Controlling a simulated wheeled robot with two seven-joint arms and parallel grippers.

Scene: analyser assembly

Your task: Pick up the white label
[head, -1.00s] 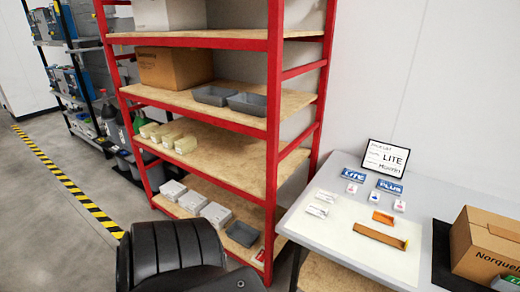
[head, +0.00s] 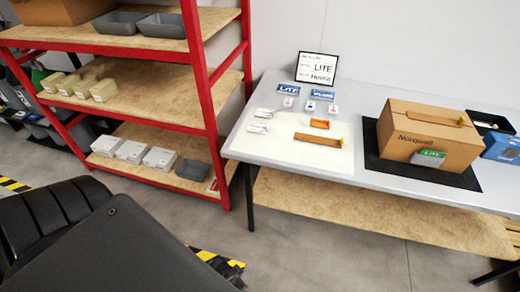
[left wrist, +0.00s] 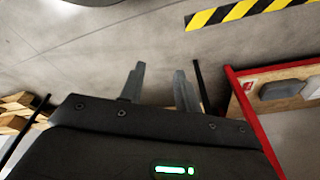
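Several small white pieces lie on the pale mat on the table in the head view. Three are small white labels with coloured marks: one at the left (head: 291,102), one in the middle (head: 311,106) and one at the right (head: 333,109). White packets (head: 258,127) lie at the mat's left edge. I cannot tell which piece is the white label of the task. My left gripper (left wrist: 158,82) shows in the left wrist view with its fingers apart and empty, over the floor and away from the table. My right gripper is in neither view.
An orange-brown strip (head: 318,140) and a smaller orange piece (head: 320,124) lie on the mat. A framed sign (head: 317,67) stands behind. A cardboard box (head: 425,138) sits on a black mat at right. A red shelf rack (head: 205,90) stands left of the table (head: 365,92).

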